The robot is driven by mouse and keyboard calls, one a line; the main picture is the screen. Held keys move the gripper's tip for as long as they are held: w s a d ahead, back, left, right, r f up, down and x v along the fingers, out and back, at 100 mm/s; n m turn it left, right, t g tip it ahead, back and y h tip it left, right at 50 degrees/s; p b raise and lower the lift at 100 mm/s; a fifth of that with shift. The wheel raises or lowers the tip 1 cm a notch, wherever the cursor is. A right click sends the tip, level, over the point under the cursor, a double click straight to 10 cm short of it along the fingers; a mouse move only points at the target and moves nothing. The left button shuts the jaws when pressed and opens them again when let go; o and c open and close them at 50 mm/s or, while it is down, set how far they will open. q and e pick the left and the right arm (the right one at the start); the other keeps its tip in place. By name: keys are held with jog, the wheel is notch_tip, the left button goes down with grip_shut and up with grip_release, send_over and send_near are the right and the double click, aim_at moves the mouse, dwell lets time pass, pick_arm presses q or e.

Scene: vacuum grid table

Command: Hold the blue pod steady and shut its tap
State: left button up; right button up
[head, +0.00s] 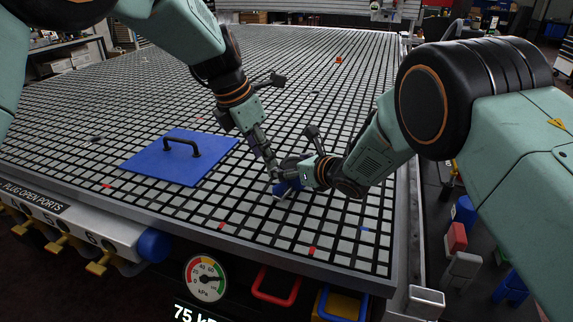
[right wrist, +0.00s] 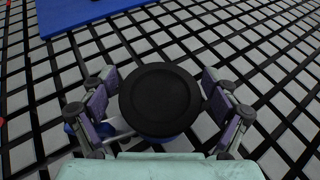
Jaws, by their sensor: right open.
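The blue pod (head: 281,188) sits on the grid table near its front edge, small and partly hidden by both grippers in the head view. My left gripper (head: 270,172) comes down to it from above; whether its fingers are apart cannot be told. My right gripper (head: 290,168) reaches it from the right. In the right wrist view my right gripper (right wrist: 160,100) is open, its fingers either side of a round black disc (right wrist: 158,92). Blue shows below the disc and by the left finger. I cannot make out the tap or its position.
A blue plate (head: 148,167) with a black handle lies flat to the left; its edge also shows in the right wrist view (right wrist: 75,14). A pressure gauge (head: 206,279) and yellow port taps (head: 58,243) are on the table's front. The grid behind the grippers is mostly clear.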

aim_at(277, 185)
jog(key=shift+x, duration=0.9)
jog(key=c, duration=1.6)
jog(key=shift+c, duration=0.2)
pick_arm(q)
jog(key=shift+c, duration=0.5)
jog(key=shift+s+a+r+n+t, duration=0.2)
jog(key=shift+s+r+n, duration=0.15)
jog(key=shift+s+r, duration=0.1)
jog(key=shift+s+a+r+n+t, duration=0.2)
jog(key=shift+s+r+n, duration=0.15)
jog(key=shift+r, duration=0.1)
jog(key=x, duration=1.1)
jog(key=shift+w+d+f, duration=0.15)
jog(key=shift+d+f, duration=0.05)
jog(key=shift+f, duration=0.15)
